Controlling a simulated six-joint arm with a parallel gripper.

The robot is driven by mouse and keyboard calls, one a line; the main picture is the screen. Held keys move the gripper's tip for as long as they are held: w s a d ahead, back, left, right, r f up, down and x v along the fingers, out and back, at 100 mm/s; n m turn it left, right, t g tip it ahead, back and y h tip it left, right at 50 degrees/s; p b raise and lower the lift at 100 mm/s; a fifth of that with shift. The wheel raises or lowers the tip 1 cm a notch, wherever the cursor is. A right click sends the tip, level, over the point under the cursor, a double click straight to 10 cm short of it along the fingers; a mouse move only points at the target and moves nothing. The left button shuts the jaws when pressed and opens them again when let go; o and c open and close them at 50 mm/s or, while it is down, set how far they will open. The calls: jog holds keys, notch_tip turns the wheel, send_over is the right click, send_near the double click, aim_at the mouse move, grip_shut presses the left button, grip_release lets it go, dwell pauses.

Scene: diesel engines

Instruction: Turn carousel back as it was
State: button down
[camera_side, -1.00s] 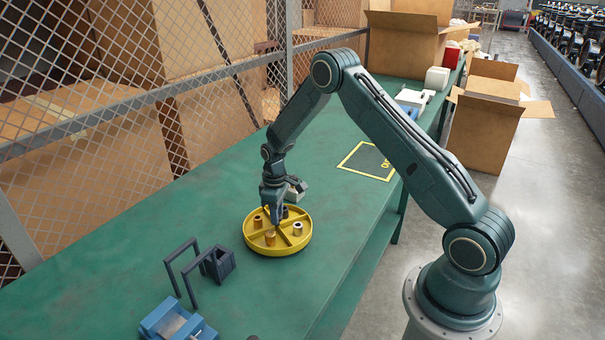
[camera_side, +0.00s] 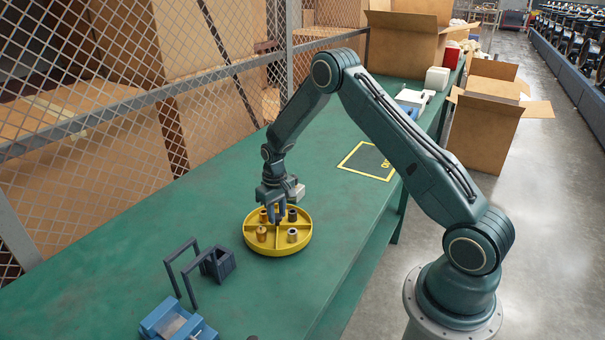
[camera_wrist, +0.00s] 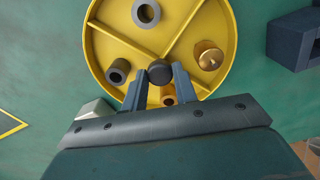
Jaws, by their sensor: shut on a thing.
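The carousel (camera_side: 278,250) is a round yellow tray on the green bench, split into compartments by crossed dividers. It also fills the top of the wrist view (camera_wrist: 185,25). A grey bushing (camera_wrist: 146,12), a dark bushing (camera_wrist: 118,71), a bright brass piece (camera_wrist: 209,57) and an orange-brown bushing (camera_wrist: 168,94) stand in separate compartments. The last is partly hidden between my fingers. My gripper (camera_wrist: 160,76) is over the middle of the carousel, shut on its round black centre knob (camera_wrist: 160,70). In the side view my gripper (camera_side: 277,219) points down into the tray.
A dark block with an upright frame (camera_side: 219,264) stands left of the carousel, and a blue fixture (camera_side: 178,322) is nearer the front. A yellow-outlined dark pad (camera_side: 368,162) lies behind to the right. A wire-mesh fence borders the bench.

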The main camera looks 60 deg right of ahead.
aim_at(277, 216)
jog(key=shift+m, duration=3.2)
jog(key=c, duration=1.1)
grip_release()
notch_tip(277, 216, up, 14)
